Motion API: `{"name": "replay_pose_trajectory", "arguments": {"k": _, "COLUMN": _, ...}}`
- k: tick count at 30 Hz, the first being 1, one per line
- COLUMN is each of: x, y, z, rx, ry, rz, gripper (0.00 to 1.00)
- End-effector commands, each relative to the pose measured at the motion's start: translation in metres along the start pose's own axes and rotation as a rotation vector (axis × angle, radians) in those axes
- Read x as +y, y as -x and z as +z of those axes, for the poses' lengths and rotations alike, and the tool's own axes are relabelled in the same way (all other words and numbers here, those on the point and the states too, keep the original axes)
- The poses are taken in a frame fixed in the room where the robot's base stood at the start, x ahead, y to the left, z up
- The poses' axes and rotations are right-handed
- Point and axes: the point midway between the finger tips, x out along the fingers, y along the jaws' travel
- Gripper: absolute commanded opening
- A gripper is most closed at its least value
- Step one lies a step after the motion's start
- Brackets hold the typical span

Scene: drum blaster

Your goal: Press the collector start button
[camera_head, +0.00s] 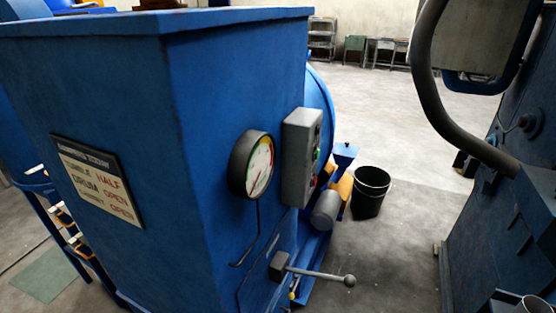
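A grey control box (297,158) is fixed to the side of a large blue cabinet (215,150). I see its face at a steep slant, with a green button (316,153) and a red one (313,181) on it. The button labels are too small and slanted to read, so I cannot tell which one is the collector start button. My gripper is not in view.
A round dial gauge (255,165) sits left of the box. Below, a lever with a ball end (349,281) sticks out to the right. A black bucket (370,192) stands behind. Blue machinery (500,220) with a thick dark hose (428,75) borders the floor at right.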

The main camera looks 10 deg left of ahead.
Motion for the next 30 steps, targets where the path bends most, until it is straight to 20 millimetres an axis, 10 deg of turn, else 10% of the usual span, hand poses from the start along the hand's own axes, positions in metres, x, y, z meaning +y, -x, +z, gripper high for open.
{"name": "replay_pose_trajectory", "arguments": {"k": 11, "x": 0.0, "y": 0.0, "z": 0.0, "rx": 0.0, "ry": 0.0, "rz": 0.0, "gripper": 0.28}}
{"name": "replay_pose_trajectory", "arguments": {"k": 15, "x": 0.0, "y": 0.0, "z": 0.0, "rx": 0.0, "ry": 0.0, "rz": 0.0, "gripper": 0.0}}
{"name": "replay_pose_trajectory", "arguments": {"k": 30, "x": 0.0, "y": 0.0, "z": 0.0, "rx": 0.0, "ry": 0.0, "rz": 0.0, "gripper": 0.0}}
